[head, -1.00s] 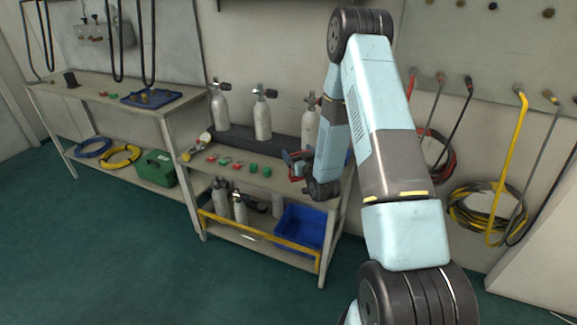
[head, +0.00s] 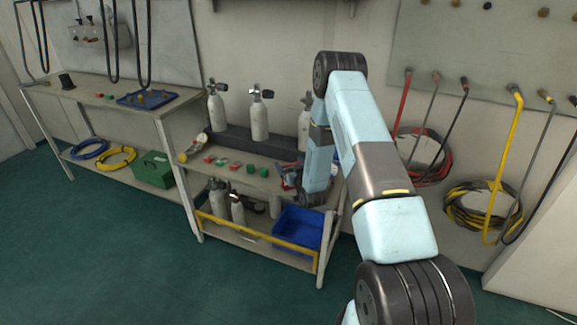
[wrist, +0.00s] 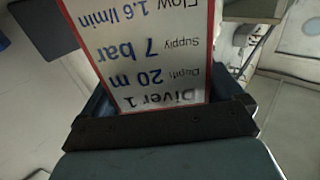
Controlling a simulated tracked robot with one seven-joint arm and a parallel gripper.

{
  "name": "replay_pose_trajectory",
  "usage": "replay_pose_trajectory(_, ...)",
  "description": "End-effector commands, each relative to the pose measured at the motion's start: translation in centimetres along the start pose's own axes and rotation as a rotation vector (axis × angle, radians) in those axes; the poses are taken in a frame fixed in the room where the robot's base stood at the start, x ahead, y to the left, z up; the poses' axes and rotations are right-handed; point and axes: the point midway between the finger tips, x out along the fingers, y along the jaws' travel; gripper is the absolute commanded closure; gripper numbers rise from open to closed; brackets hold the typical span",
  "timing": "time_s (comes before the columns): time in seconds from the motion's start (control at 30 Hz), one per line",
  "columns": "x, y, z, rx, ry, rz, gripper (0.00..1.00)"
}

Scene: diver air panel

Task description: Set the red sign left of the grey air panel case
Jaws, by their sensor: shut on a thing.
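My gripper (wrist: 160,125) is shut on a white sign with a red border (wrist: 150,60). The sign reads "Diver 1", depth, supply and flow, and appears upside down in the wrist view. In the head view my gripper (head: 290,178) is low over the right end of the middle bench's top; the sign is too small and hidden there to make out. A grey box with fittings (head: 88,32) is on the board above the left bench. I cannot tell whether it is the air panel case.
The middle bench (head: 187,158) carries grey cylinders (head: 259,120) at the back and small red and green parts (head: 222,161) in front. A blue bin (head: 298,230) is on its lower shelf. The left bench (head: 95,93) has a blue tray (head: 148,98) and some clear top.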

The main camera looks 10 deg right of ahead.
Motion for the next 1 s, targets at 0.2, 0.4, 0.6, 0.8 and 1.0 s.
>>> replay_pose_trajectory(0.2,0.0,0.1,0.0,0.000,0.002,0.001,0.60)
replay_pose_trajectory(0.4,0.0,0.1,0.1,0.000,0.001,0.001,0.00)
replay_pose_trajectory(0.6,0.0,0.1,0.1,0.000,0.001,0.001,0.00)
replay_pose_trajectory(0.8,-1.3,0.1,0.0,0.000,-0.002,0.002,0.00)
replay_pose_trajectory(1.0,-4.9,0.1,0.0,0.001,-0.003,0.002,0.00)
